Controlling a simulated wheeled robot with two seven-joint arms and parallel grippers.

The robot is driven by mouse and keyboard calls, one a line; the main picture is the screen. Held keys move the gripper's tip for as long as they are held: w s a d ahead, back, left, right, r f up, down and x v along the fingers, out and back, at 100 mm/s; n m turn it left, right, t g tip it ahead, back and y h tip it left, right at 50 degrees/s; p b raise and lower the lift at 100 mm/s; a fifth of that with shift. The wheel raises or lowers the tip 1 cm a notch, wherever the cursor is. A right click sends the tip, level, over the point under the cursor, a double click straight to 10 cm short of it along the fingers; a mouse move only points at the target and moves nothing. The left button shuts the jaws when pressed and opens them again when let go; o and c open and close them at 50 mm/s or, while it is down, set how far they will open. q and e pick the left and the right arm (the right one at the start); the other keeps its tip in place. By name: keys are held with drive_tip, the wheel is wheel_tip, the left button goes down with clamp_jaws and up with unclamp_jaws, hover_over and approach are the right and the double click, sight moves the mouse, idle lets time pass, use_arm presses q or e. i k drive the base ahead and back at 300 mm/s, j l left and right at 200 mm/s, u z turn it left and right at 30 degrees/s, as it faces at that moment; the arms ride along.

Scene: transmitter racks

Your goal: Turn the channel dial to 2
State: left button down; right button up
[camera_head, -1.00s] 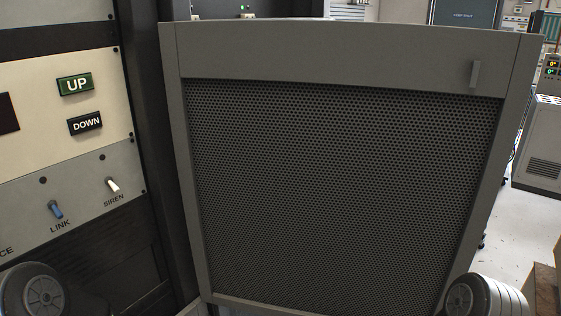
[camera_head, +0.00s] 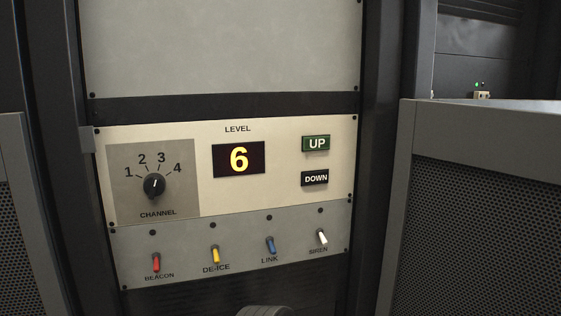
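The channel dial (camera_head: 154,186) is a round black knob on a grey square plate at the left of the cream panel (camera_head: 285,185). The numbers 1, 2, 3 and 4 arc above it from left to right. Its small pale mark points up and slightly right, apparently towards 3, but it is small. Neither of my grippers shows. A rounded grey part of mine is at the bottom edge, below the panel.
The level display (camera_head: 239,159) reads 6. Right of it are the green UP button (camera_head: 316,143) and black DOWN button (camera_head: 315,178). Below are red, yellow, blue and white toggles (camera_head: 270,246). Mesh-fronted cabinet parts (camera_head: 470,215) flank the rack on both sides.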

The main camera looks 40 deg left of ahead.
sight(154, 183)
drive_tip(key=u, duration=1.55)
